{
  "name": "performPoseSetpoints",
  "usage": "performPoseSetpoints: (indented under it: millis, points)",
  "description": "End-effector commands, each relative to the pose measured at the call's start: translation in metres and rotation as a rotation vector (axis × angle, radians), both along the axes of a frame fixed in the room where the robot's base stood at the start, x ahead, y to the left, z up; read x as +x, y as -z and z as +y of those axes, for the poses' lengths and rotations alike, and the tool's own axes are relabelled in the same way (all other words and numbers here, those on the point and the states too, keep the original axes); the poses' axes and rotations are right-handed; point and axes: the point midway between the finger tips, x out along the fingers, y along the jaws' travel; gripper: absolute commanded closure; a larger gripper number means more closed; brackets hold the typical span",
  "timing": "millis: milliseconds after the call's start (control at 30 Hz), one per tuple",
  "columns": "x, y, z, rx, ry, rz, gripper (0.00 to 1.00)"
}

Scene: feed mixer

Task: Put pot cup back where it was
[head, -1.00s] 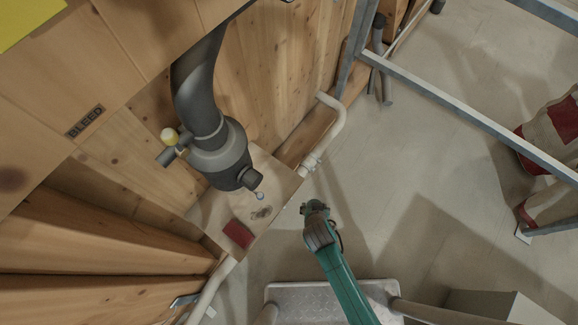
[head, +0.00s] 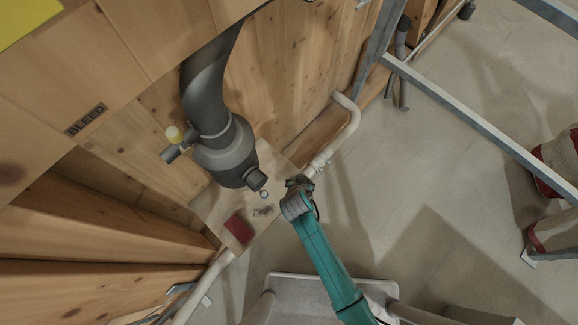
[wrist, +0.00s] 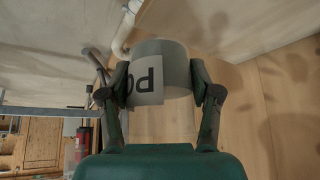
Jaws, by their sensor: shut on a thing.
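The pot cup (wrist: 178,52) is a pale grey cylinder with a white label, whose dark letters look upside down, in the wrist view. My gripper (wrist: 160,94) is shut on it, one finger on each side. In the head view my gripper (head: 298,184) is at the end of the green arm, just right of a small wooden shelf (head: 211,207). The cup cannot be made out there. The shelf has a dark smudge and a dark red patch (head: 238,229) on it.
A dark grey pipe fitting (head: 224,150) with a yellow knob hangs over the shelf, close to the left of my gripper. A white pipe (head: 345,131) runs beside the shelf. A metal frame rail (head: 466,117) crosses the right. Open floor (head: 400,180) lies right of my arm.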

Motion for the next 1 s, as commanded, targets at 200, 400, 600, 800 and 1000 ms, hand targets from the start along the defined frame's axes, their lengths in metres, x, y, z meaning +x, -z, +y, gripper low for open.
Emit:
performPoseSetpoints:
  millis: [200,400,600,800,1000]
  points:
    - [0.031,-0.001,0.039,0.002,-0.001,-0.001,0.65]
    - [0.031,0.027,0.040,-0.002,0.000,0.002,0.65]
    - [0.031,0.041,0.040,-0.001,0.001,0.002,0.65]
    - [0.032,0.066,0.041,0.000,0.000,0.001,0.65]
    - [0.034,0.071,0.043,0.000,0.000,0.001,0.65]
